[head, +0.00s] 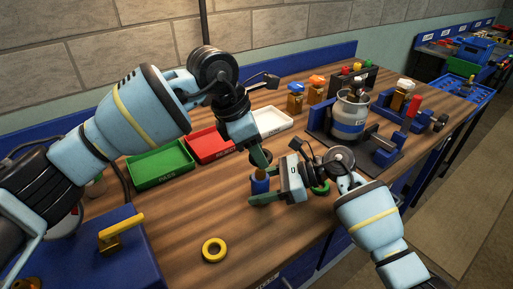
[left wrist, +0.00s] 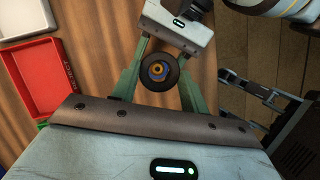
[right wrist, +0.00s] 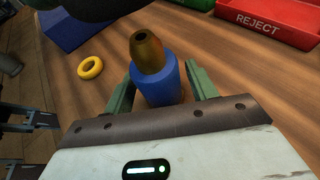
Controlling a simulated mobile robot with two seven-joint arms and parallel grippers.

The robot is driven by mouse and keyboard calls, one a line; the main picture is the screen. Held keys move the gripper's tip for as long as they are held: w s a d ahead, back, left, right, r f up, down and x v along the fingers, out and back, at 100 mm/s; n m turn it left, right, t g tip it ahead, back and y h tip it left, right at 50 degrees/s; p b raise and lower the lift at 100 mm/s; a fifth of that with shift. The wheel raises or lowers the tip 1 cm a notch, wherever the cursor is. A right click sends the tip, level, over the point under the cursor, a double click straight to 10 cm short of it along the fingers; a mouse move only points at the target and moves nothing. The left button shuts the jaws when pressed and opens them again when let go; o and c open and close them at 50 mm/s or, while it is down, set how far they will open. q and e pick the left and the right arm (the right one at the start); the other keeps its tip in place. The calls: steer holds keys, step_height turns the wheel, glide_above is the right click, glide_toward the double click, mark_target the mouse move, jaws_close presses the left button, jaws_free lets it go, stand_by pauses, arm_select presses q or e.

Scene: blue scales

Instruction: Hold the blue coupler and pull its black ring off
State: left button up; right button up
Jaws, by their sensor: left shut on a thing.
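The blue coupler (head: 260,186) is upright low over the wood table, its bare brass nose pointing up, clear in the right wrist view (right wrist: 146,55). My right gripper (right wrist: 160,92) has its green fingers on both sides of the blue body and looks shut on it. My left gripper (head: 259,160) is just above the coupler. In the left wrist view its fingers are shut on the black ring (left wrist: 147,80), with brass and blue showing through the middle. The head view hides the ring. I cannot tell the gap between ring and nose.
A yellow ring (head: 214,250) lies on the table in front, and a green ring (head: 320,188) lies behind my right gripper. Green (head: 160,165), red (head: 211,146) and white (head: 273,121) trays stand behind. A blue-white canister (head: 349,118) stands at right. The front table is mostly clear.

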steer(key=shift+o, duration=0.3)
steer(key=v, duration=1.2)
arm_select(q)
steer(key=shift+d, duration=0.1)
arm_select(e)
steer(key=shift+d, duration=0.15)
